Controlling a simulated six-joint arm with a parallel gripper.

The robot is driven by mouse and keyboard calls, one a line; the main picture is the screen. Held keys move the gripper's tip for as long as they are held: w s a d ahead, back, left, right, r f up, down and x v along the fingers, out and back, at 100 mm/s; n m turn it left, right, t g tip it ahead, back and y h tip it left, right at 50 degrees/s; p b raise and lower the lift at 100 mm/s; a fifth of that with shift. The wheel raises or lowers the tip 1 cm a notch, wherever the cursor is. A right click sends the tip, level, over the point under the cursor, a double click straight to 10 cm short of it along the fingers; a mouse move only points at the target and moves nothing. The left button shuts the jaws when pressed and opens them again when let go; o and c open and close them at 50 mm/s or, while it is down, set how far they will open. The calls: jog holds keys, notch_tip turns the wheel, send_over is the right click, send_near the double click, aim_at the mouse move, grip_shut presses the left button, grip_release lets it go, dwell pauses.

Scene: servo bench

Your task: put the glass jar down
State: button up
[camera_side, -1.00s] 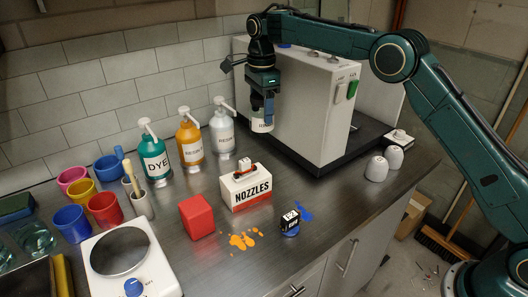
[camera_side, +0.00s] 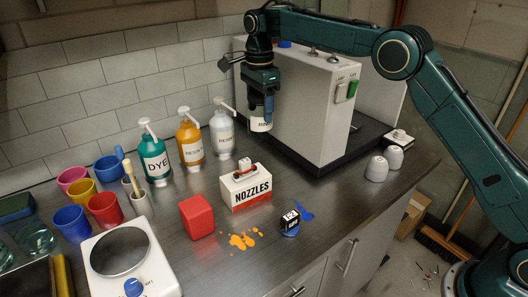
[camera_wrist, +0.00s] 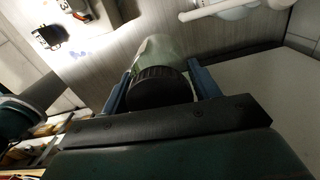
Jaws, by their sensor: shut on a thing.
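The glass jar (camera_side: 260,125) shows in the side view as a small vessel with a pale label, below my gripper (camera_side: 261,108) and in front of the grey machine. In the wrist view the clear glass body (camera_wrist: 160,48) and ridged black lid (camera_wrist: 160,88) lie between the two blue fingers of my gripper (camera_wrist: 160,84). My gripper is shut on the jar at the lid end. The jar looks upright and appears to hang above the bench (camera_side: 330,190); its underside is hidden.
The grey machine (camera_side: 300,100) stands close beside the jar. A white pump bottle (camera_side: 222,140) is to the left, and a NOZZLES box (camera_side: 246,188) is in front. Bare bench lies right of the box.

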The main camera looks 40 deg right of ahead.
jog(key=s+a+r+n, duration=0.4)
jog(key=s+a+n, duration=0.2)
jog(key=s+n, duration=0.45)
jog(key=s+a+r+n, duration=0.4)
jog(key=s+a+n, duration=0.2)
jog(key=s+n, duration=0.45)
jog(key=s+d+r+m, duration=0.1)
jog(key=s+d+m, duration=0.1)
jog(key=d+m, duration=1.5)
jog(key=m, duration=0.3)
jog(key=shift+s+r, duration=0.15)
jog(key=shift+r, duration=0.25)
notch_tip(320, 180, down, 16)
